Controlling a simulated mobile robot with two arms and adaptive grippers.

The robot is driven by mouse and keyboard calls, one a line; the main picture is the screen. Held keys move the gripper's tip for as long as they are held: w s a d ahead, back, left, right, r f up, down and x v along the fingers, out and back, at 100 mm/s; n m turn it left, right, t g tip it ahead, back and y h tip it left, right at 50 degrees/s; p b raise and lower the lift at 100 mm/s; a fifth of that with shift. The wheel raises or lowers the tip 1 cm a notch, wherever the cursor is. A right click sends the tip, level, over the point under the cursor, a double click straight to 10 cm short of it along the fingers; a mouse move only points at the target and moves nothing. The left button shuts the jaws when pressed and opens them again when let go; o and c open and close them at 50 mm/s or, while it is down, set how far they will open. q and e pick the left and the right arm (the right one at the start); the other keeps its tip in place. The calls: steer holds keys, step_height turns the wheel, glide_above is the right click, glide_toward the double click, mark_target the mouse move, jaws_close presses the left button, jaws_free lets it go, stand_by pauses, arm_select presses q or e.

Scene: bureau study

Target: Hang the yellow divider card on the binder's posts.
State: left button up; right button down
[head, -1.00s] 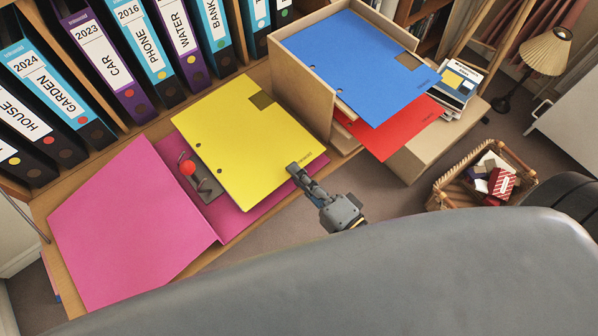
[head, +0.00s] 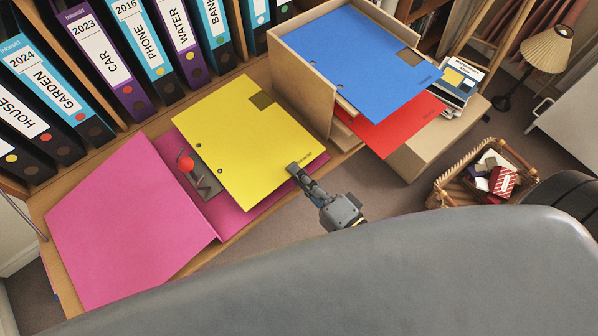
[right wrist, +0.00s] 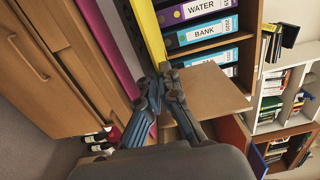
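The yellow divider card (head: 246,140) is held over the right part of the open pink binder (head: 130,220). Its two punched holes lie along its left edge, to the right of the binder's metal mechanism (head: 203,182) with a red knob (head: 186,163). The posts are hard to make out, and I see none through the holes. My right gripper (head: 294,168) is shut on the card's lower right corner. In the right wrist view my right gripper (right wrist: 164,72) pinches the edge of the yellow card (right wrist: 147,32). My left gripper is not in view.
Blue (head: 350,62) and red (head: 395,125) cards lie on a wooden holder (head: 300,93) at the right. Upright labelled binders (head: 105,60) line the shelf behind. A wicker basket (head: 447,190) and a lamp (head: 535,55) stand farther right.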

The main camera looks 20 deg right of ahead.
steer(key=shift+f, duration=0.15)
stand_by(0.6)
steer(key=c, duration=1.9)
jaws_free()
steer(key=shift+s, duration=0.1)
steer(key=shift+v, duration=1.7)
steer(key=shift+o, duration=1.4)
steer(key=shift+o, duration=0.5)
